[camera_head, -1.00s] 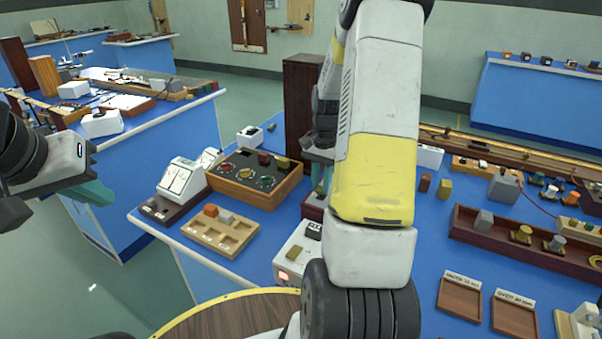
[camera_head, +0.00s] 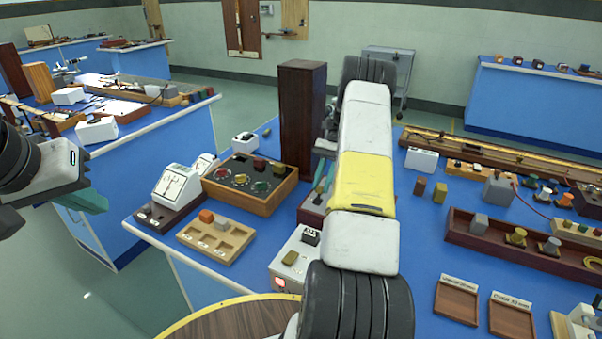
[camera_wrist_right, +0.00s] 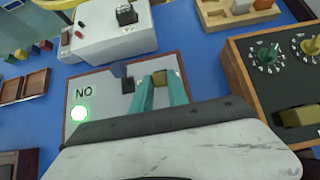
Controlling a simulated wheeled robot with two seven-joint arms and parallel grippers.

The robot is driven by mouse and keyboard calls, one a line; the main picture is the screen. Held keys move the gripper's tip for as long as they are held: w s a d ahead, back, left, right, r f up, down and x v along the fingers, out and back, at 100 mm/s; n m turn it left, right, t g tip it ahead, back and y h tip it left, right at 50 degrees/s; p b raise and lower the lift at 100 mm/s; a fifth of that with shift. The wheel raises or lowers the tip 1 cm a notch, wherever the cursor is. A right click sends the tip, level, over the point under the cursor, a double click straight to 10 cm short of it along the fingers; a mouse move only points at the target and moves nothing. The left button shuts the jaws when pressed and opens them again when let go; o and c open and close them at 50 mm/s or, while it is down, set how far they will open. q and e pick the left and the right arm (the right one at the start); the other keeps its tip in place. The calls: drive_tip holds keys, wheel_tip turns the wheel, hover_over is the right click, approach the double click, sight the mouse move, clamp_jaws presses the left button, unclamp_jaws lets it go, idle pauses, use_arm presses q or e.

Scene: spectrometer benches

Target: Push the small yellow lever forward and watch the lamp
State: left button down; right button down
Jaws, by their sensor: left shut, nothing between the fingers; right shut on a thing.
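The small yellow lever (camera_wrist_right: 164,84) stands on a grey-topped panel (camera_wrist_right: 90,88) in the right wrist view. My right gripper (camera_wrist_right: 160,85) has its teal fingers around the lever and is shut on it. The round lamp (camera_wrist_right: 80,113) on that panel glows pale green-white below a label reading "NO". In the head view my right gripper (camera_head: 322,184) is partly hidden by my own arm, over a dark red box (camera_head: 313,208). My left gripper (camera_head: 90,203) is shut and empty at the left, away from the panel.
A white box (camera_head: 292,262) with a red light stands in front of the panel. A wooden box with dials (camera_head: 262,203) and a wooden tray (camera_head: 214,252) lie to its left. A tall dark block (camera_head: 302,105) stands behind.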

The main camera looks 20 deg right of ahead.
drive_tip(key=shift+w+d+f+y, duration=0.1)
drive_tip(key=shift+d+y, duration=0.05)
drive_tip(key=shift+y, duration=0.15)
drive_tip(key=c, duration=1.3)
unclamp_jaws()
drive_tip(key=shift+r, duration=0.25)
drive_tip(key=r, duration=0.3)
drive_tip(key=shift+s+a+r, duration=0.15)
drive_tip(key=shift+s+a, duration=0.1)
drive_tip(key=shift+s, duration=0.15)
drive_tip(key=s+a, duration=0.2)
drive_tip(key=s, duration=0.2)
drive_tip(key=s+a, duration=0.3)
drive_tip(key=s, duration=0.1)
drive_tip(key=s+a+r, duration=0.1)
drive_tip(key=s+a, duration=0.2)
drive_tip(key=s, duration=0.1)
drive_tip(key=shift+s+a+r, duration=0.1)
drive_tip(key=shift+s, duration=0.2)
